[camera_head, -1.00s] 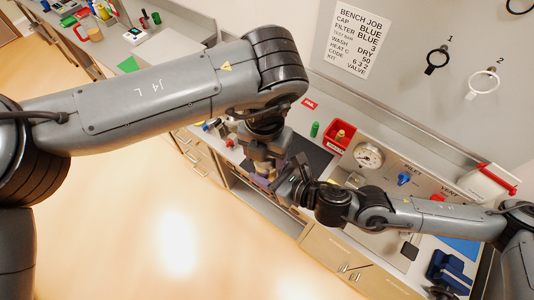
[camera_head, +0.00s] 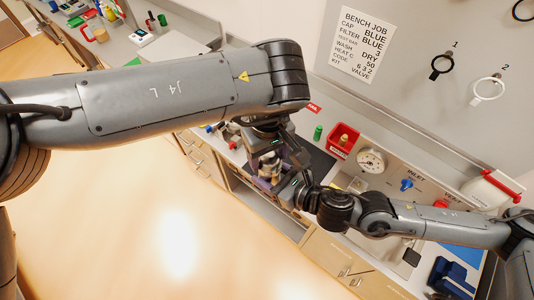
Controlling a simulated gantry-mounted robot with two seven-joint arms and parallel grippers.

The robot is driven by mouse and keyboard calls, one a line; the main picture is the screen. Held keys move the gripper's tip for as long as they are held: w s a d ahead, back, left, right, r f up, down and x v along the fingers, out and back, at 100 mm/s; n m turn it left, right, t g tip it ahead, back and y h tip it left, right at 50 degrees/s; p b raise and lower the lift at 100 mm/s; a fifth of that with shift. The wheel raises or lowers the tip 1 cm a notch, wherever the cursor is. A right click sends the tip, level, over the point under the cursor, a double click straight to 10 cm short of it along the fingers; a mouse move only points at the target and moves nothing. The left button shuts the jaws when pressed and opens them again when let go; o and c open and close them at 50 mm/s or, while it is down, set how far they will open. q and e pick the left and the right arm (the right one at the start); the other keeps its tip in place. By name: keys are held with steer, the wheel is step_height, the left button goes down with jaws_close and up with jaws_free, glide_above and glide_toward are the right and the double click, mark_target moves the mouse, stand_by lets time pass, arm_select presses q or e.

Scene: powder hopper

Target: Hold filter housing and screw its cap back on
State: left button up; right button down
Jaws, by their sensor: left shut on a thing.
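My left gripper (camera_head: 270,165) points down over the bench, below the end of my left forearm. It is shut on a small pale thing between its fingers, which looks like the filter cap, though it is too small to be sure. The filter housing is mostly hidden by the grippers; a purple patch shows beside the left fingers. My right gripper (camera_head: 296,190) comes in from the right, low and close beside the left one. Its fingertips are dark and overlapped, so I cannot tell whether it is open or shut on the housing.
A red bin (camera_head: 343,139), a green cylinder (camera_head: 318,132) and a round gauge (camera_head: 371,160) stand behind the grippers. A blue valve knob (camera_head: 406,185) is to the right. A dark blue stand (camera_head: 451,276) is at the lower right. A dark mat lies under the grippers.

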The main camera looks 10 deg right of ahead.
arm_select(q)
steer(key=shift+d+m, duration=0.15)
steer(key=shift+m, duration=0.85)
steer(key=o, duration=1.2)
steer(key=shift+c, duration=0.2)
steer(key=shift+r, duration=0.15)
steer(key=shift+r, duration=2.15)
